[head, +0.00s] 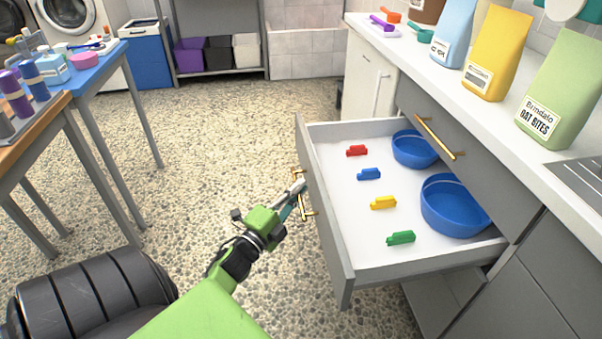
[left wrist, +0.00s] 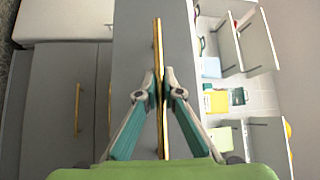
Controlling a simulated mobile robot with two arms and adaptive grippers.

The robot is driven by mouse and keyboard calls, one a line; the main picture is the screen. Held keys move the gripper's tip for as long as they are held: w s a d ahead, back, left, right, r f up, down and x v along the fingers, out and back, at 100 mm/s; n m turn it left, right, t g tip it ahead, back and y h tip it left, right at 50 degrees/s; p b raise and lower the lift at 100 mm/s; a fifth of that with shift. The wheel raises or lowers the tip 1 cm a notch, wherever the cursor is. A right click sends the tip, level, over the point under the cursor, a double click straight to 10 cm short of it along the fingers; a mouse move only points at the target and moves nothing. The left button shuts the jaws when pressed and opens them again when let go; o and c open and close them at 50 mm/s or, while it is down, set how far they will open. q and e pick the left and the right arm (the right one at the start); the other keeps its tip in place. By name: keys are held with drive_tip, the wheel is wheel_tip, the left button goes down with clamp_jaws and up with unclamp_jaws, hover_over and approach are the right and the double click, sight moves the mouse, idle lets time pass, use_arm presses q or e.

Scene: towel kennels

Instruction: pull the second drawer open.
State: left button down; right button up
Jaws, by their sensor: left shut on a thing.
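The open drawer (head: 346,275) has a grey front and white inside, and sticks out well from the counter below a closed top drawer (head: 430,125). Its front carries a brass bar handle (head: 308,212). My left gripper (head: 299,188) is at that front, shut on the handle. In the left wrist view the fingertips (left wrist: 165,88) close on both sides of the brass bar (left wrist: 158,45). In the drawer lie two blue bowls (head: 455,205) and small red, blue, yellow and green pieces (head: 383,202). My right gripper is not in view.
The counter (head: 415,60) holds several food bags, including a green Oat Bites bag (head: 560,90), and coloured scoops. Tables (head: 85,80) with bottles and tubs stand at the left. The pebbled floor between is clear.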

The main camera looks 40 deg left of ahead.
use_arm(q)
drive_tip(key=c, duration=2.2)
unclamp_jaws()
drive_tip(key=shift+o, duration=0.2)
drive_tip(key=s+d+f, duration=0.1)
drive_tip(key=s, duration=1)
drive_tip(key=shift+s+d+f, duration=0.25)
drive_tip(key=shift+s+f, duration=0.1)
drive_tip(key=shift+s, duration=0.05)
drive_tip(key=shift+w, duration=0.15)
